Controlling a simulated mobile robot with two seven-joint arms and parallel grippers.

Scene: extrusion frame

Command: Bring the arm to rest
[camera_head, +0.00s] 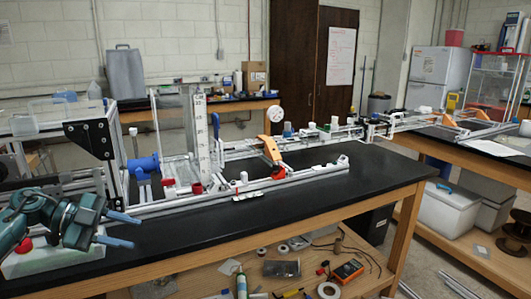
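My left gripper (135,232) is at the lower left, above the near left part of the black bench top (290,205). Its two blue fingers point right and stand apart, with nothing between them. My teal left arm comes in from the left edge. The aluminium extrusion frame (240,197) lies along the bench, behind and to the right of the gripper, apart from the fingertips. My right gripper does not show.
An orange bracket (270,150) and a blue cylinder (143,163) sit on the frame. Bare bench top lies in front of the frame. A second bench stands at the right.

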